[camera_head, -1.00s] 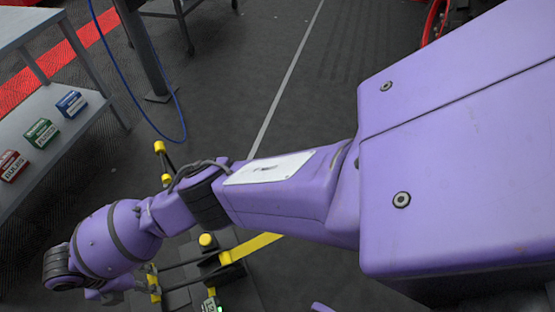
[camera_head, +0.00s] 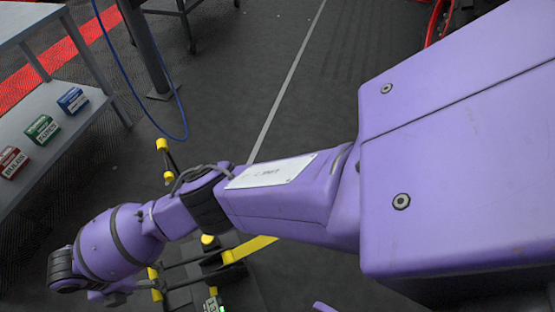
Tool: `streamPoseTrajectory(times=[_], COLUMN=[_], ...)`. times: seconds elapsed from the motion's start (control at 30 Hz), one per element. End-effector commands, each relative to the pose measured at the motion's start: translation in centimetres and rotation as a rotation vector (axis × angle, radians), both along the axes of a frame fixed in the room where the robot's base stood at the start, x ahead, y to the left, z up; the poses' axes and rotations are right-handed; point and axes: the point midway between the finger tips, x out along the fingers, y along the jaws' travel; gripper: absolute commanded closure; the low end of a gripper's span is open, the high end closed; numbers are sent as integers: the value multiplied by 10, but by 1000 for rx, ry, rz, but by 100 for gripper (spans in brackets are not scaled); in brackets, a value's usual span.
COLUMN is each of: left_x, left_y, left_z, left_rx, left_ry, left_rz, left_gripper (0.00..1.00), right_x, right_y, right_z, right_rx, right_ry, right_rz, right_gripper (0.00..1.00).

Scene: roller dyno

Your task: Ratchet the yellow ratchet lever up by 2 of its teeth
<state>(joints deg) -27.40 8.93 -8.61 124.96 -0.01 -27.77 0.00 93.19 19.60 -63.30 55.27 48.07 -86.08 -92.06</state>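Several yellow parts belong to a dark frame on the floor at the bottom, partly behind my arm. They are a yellow-ended black bar (camera_head: 161,145), a yellow knob (camera_head: 207,240), a yellow strap or bar (camera_head: 252,247) and yellow pieces on a black bar (camera_head: 156,294). I cannot tell which one is the ratchet lever. A purple arm of mine comes in from the right and crosses above the frame. Its wrist is at the lower left, next to the yellow pieces. Its fingers are too hidden to judge. My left gripper does not show.
A grey bench (camera_head: 55,140) at the left holds a red box (camera_head: 12,162), a green box (camera_head: 42,130) and a blue box (camera_head: 72,101). A dark post (camera_head: 147,50) with a blue cable (camera_head: 160,125) stands behind. The floor (camera_head: 300,90) in the middle is clear.

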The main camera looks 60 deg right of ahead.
Motion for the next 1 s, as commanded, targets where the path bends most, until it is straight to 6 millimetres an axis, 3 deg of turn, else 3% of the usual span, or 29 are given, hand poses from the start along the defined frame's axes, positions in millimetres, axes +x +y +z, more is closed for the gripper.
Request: streamPoseTrajectory(times=[0.3, 0.47, 1.0], left_x=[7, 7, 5], left_y=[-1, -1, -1], left_z=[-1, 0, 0], left_rx=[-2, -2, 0], left_ry=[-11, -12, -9], left_rz=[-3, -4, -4], left_gripper=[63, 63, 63], right_x=[-7, -6, 11], right_y=[7, 9, 24], right_z=[-4, 4, 106], right_rx=[20, 23, 6], right_ry=[10, 11, -1], right_rz=[3, 4, 1], right_gripper=[63, 63, 63])
